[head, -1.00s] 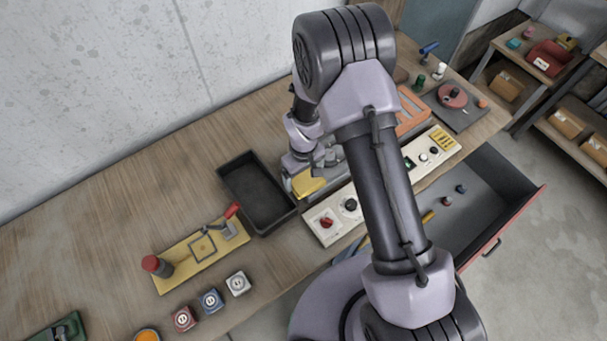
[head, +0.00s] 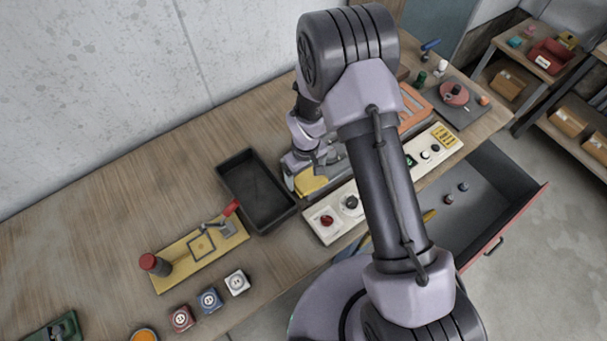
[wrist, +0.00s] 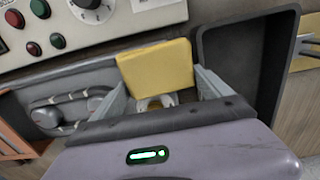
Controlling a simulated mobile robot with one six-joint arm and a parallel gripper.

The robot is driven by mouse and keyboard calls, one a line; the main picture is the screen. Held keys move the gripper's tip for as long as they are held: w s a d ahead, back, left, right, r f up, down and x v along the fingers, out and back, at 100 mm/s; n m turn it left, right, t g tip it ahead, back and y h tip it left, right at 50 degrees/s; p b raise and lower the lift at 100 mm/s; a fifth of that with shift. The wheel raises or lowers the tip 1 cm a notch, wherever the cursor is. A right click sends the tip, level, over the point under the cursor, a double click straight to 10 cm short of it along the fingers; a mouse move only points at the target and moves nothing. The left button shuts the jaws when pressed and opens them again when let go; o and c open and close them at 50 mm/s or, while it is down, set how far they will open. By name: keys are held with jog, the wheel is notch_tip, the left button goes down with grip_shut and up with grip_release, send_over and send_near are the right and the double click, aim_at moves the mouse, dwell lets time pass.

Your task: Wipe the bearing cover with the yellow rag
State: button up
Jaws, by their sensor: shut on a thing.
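The yellow rag (wrist: 155,67) is a flat, thick square held between the two fingers of my gripper (wrist: 160,82) in the wrist view. In the head view the rag (head: 311,183) shows just right of the black tray, below my gripper (head: 302,174). A grey metal part with raised rounded shapes (wrist: 68,112), likely the bearing cover, lies left of the fingers in the wrist view. My arm hides most of it in the head view. A pale curved piece shows under the rag between the fingers. I cannot tell whether the rag touches the grey part.
The black tray (head: 229,181) stands close on the left. A white control panel (head: 322,234) with knobs and buttons runs along the front. A yellow fixture plate (head: 178,276) and several small blocks lie further left. An open drawer (head: 520,207) juts out at right.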

jog(key=shift+w+d+b, duration=0.15)
jog(key=shift+w+d, duration=0.45)
jog(key=shift+d, duration=0.3)
jog(key=shift+w+d+b, duration=0.15)
jog(key=shift+w+d, duration=0.45)
jog(key=shift+d, duration=0.3)
jog(key=shift+w+d+r, duration=0.1)
jog(key=shift+w+d, duration=0.05)
jog(key=shift+w, duration=0.05)
jog(key=shift+s+a+r+b, duration=0.15)
jog(key=shift+s+a+b, duration=0.25)
jog(key=shift+a, duration=0.25)
jog(key=shift+s+a, duration=0.3)
jog(key=shift+a, duration=0.35)
jog(key=shift+s+a+f+b, duration=0.2)
jog(key=shift+s+a+b, duration=0.1)
jog(key=shift+s+a, duration=0.65)
jog(key=shift+w, duration=0.1)
jog(key=shift+r+p, duration=1.7)
jog(key=shift+r, duration=1.3)
